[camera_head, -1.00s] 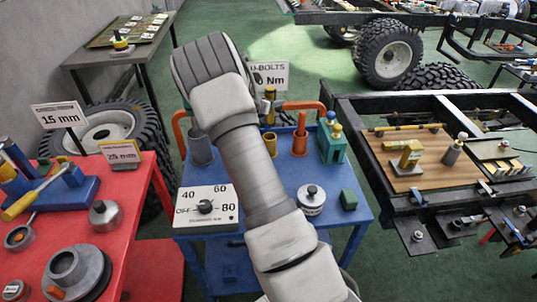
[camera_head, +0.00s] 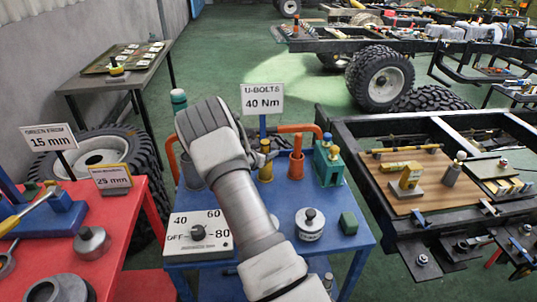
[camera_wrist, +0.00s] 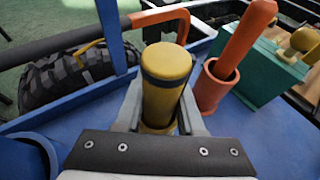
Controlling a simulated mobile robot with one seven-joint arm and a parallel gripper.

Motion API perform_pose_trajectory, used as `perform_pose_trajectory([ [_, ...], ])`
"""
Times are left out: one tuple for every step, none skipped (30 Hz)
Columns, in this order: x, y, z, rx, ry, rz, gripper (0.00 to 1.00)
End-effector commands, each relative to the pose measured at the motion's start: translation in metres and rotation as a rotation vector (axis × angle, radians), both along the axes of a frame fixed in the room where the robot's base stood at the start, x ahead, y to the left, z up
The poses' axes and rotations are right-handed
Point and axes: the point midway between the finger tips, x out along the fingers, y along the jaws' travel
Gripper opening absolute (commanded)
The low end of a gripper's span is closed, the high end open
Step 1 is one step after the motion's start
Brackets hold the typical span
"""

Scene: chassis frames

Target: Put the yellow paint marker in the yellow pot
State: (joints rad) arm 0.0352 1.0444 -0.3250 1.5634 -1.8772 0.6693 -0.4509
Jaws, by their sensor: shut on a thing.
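The yellow paint marker (camera_wrist: 167,68), a yellow cylinder with a dark band near its top, stands upright between the fingers of my gripper (camera_wrist: 160,112), which is shut on it. The yellow pot (camera_head: 265,173) stands on the blue table, right at my gripper. In the wrist view, part of the yellow pot (camera_wrist: 158,129) shows low between the fingers, around the marker's lower part. The marker's lower end is hidden, so how deep it sits cannot be told. In the head view, the marker (camera_head: 265,146) shows directly above the pot.
An orange pot (camera_head: 297,166) with an orange stick stands close to the right. A green block (camera_head: 328,165) is beyond it. A grey pot (camera_head: 190,172) stands left. A sign (camera_head: 262,98) rises behind. A dial panel (camera_head: 197,232) and a round weight (camera_head: 309,222) lie in front.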

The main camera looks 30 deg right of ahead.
Motion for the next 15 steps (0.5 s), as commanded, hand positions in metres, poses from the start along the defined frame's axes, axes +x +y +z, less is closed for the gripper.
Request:
perform_pose_trajectory([
  [0.0003, -0.0002, -0.0028, -0.001, 0.0, 0.0, 0.0],
  [0.0005, -0.0002, -0.003, -0.001, -0.002, 0.001, 0.0],
  [0.0006, -0.0001, -0.0024, -0.001, -0.003, 0.0, 0.0],
  [0.0006, -0.0001, -0.0022, -0.001, -0.003, 0.0, 0.0],
  [0.0006, 0.0, -0.0022, -0.001, -0.003, 0.0, 0.0],
  [0.0006, 0.0, -0.0022, -0.001, -0.003, 0.0, 0.0],
  [0.0006, 0.0, -0.0023, -0.001, -0.003, 0.0, 0.0],
  [0.0005, 0.0, -0.0029, -0.001, -0.003, 0.0, 0.0],
  [0.0005, 0.0001, -0.0043, -0.001, -0.003, 0.0, 0.0],
  [0.0005, 0.0, -0.0055, -0.001, -0.002, 0.001, 0.0],
  [0.0005, 0.0, -0.0066, -0.001, -0.002, 0.001, 0.0],
  [0.0005, 0.0001, -0.0057, 0.0, -0.002, 0.001, 0.41],
  [0.0004, 0.0, -0.0051, 0.0, -0.002, 0.001, 0.47],
  [0.0005, 0.0001, -0.005, 0.0, -0.002, 0.001, 0.52],
  [0.0005, 0.0001, -0.005, 0.0, -0.002, 0.001, 0.59],
])
